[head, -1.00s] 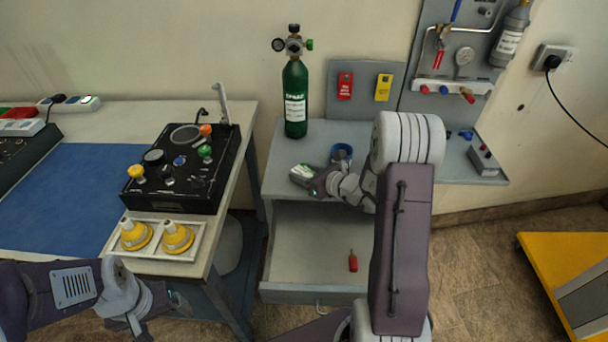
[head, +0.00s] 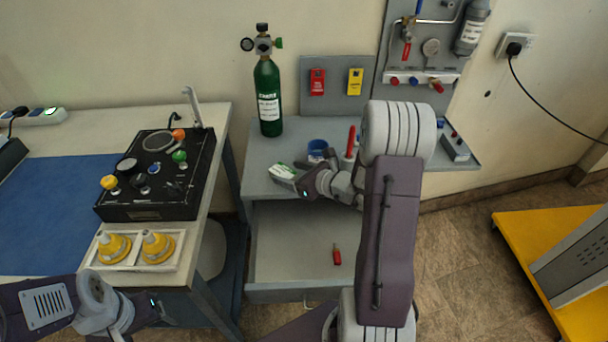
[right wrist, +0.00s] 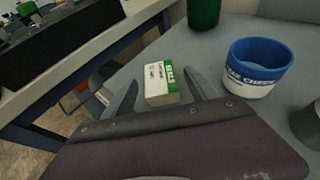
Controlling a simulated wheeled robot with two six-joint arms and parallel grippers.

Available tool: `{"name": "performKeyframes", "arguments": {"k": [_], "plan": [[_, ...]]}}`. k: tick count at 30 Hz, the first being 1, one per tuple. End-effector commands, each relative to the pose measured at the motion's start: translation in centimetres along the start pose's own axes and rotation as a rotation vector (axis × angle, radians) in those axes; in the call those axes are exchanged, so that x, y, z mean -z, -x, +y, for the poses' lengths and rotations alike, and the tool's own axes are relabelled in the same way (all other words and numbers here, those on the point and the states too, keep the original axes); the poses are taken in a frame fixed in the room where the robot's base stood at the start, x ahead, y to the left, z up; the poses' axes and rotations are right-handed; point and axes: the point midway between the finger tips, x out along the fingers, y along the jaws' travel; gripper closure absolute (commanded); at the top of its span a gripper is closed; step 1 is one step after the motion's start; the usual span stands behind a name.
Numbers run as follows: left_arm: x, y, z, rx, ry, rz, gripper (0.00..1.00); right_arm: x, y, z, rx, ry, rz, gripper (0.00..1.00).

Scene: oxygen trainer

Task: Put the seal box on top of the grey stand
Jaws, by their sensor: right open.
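The seal box (head: 282,171) is a small white and green box. It rests on the grey stand (head: 268,152), near the front left edge of its top. My right gripper (head: 290,182) is beside it in the head view. In the right wrist view the box (right wrist: 162,85) sits between the spread fingers of my right gripper (right wrist: 159,80), with a visible gap at the sides. My left gripper (head: 147,303) is low at the left, by the white bench; its fingers do not show clearly.
A blue-rimmed cup (head: 317,150) stands just right of the box, and a green cylinder (head: 267,97) stands behind. The stand's drawer (head: 290,245) is open below, with a red tool (head: 336,254) inside. A black panel (head: 158,175) is on the bench at left.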

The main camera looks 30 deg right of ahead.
Motion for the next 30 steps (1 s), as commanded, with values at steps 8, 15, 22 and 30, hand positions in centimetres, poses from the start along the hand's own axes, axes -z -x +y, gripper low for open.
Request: {"name": "performKeyframes", "arguments": {"k": [8, 15, 22, 30], "plan": [[0.1, 1.0, 0.0, 0.000, 0.000, 0.000, 0.20, -0.2, 6.1, -0.1, 0.005, -0.001, -0.002, 0.33], [0.1, 1.1, 0.0, 0.000, 0.000, 0.000, 0.20, 0.0, 7.9, 0.0, 0.000, 0.000, 0.000, 0.33], [0.1, 1.1, 0.0, 0.000, 0.000, 0.000, 0.20, 0.0, 7.9, 0.0, 0.000, 0.000, -0.001, 0.33], [0.1, 1.1, 0.0, 0.000, 0.000, 0.000, 0.20, 0.0, 7.8, 0.0, 0.000, 0.000, -0.001, 0.33]]}}
